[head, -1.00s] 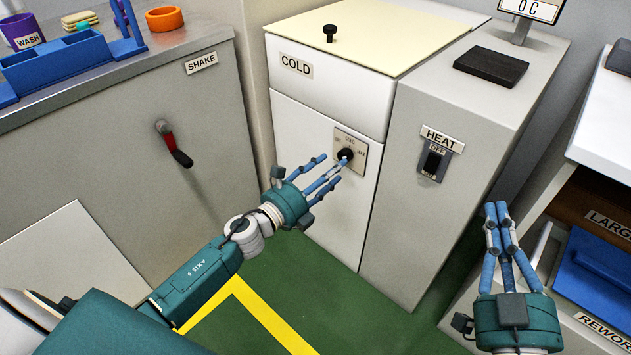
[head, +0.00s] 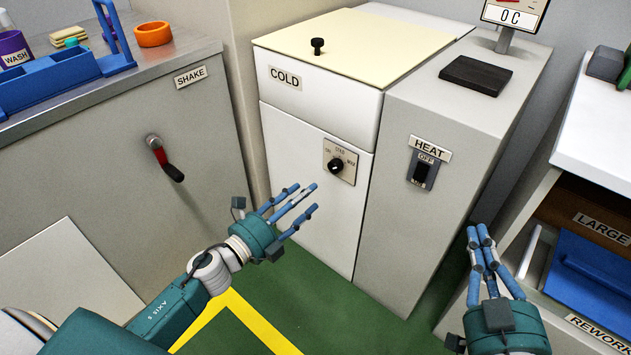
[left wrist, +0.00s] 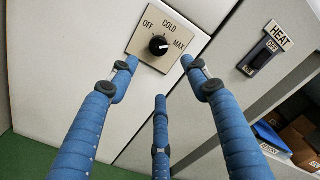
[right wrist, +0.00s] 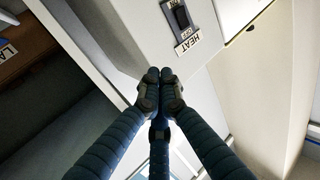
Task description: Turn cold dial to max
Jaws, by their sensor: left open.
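The cold dial (head: 336,166) is a black round knob on a beige plate marked OFF, COLD and MAX, on the front of the white COLD unit (head: 315,105). In the left wrist view the dial (left wrist: 158,46) has a white mark pointing right, toward MAX. My left gripper (head: 299,200) is open and empty, in front of the unit, below and left of the dial and apart from it. My right gripper (head: 477,236) has its fingertips together and nothing visible between them, in front of the grey HEAT unit's right side. It also shows in the right wrist view (right wrist: 158,77).
The HEAT unit (head: 423,165) with a black switch stands right of the COLD unit. The SHAKE cabinet (head: 190,125) with a red-handled lever is at the left. A shelf with a blue bin (head: 590,275) is at the right. Green floor lies open below.

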